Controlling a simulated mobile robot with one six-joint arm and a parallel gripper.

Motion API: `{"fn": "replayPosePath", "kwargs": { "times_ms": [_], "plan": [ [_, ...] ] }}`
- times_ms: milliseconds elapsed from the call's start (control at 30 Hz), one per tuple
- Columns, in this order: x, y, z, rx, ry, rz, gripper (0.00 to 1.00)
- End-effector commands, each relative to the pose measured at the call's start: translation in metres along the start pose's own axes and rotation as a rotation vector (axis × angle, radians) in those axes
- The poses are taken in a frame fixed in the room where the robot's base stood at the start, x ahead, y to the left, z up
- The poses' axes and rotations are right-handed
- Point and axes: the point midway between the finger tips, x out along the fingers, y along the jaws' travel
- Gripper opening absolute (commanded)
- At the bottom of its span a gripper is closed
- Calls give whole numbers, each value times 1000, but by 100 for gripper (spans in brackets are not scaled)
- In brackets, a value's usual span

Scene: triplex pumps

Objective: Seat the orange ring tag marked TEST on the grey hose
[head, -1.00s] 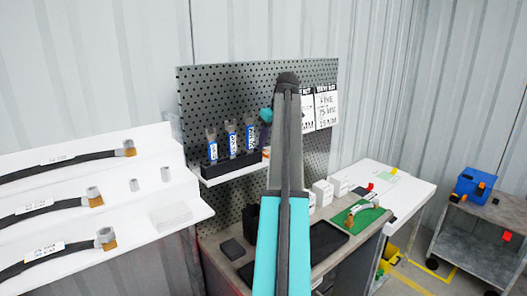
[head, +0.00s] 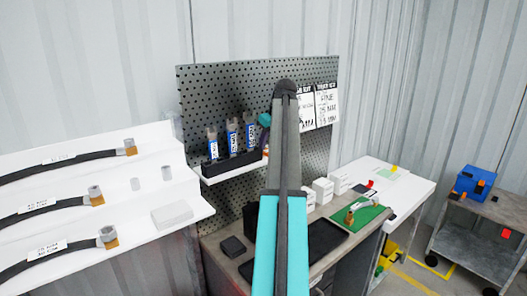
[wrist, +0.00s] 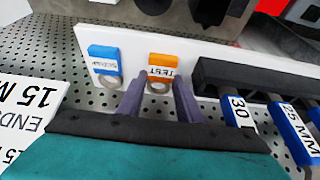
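The orange ring tag (wrist: 162,67) marked TEST lies on the white shelf board (wrist: 205,60) in the wrist view, its ring end towards my gripper. My gripper (wrist: 160,80) is open, its two purple fingers on either side of the tag's ring, with nothing clamped. I cannot tell whether the fingers touch the tag. In the head view my arm hides most of this spot. Several dark hoses with metal end fittings, such as the lowest hose (head: 55,256), lie on the white stepped rack at left. I cannot tell which hose is the grey one.
A blue SCRAP tag (wrist: 104,60) lies left of the orange tag. A black holder (wrist: 240,78) with blue-labelled tools stands close on the right. The perforated board (head: 225,90) rises behind the shelf. A green mat (head: 358,216) with a small fitting lies on the bench.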

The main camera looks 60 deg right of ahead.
Motion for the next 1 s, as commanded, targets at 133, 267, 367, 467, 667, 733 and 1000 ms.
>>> {"fn": "replayPosePath", "kwargs": {
  "times_ms": [133,267,367,467,667,733,1000],
  "plan": [
    [0,0,0,0,0,0,9],
    [0,0,0,0,0,0,9],
    [-1,0,0,0,0,0,9],
    [-2,1,-1,0,1,1,9],
    [-10,1,-5,0,0,0,9],
    [-15,1,-7,0,1,1,9],
    [-32,2,-14,0,1,0,9]
  ]
}}
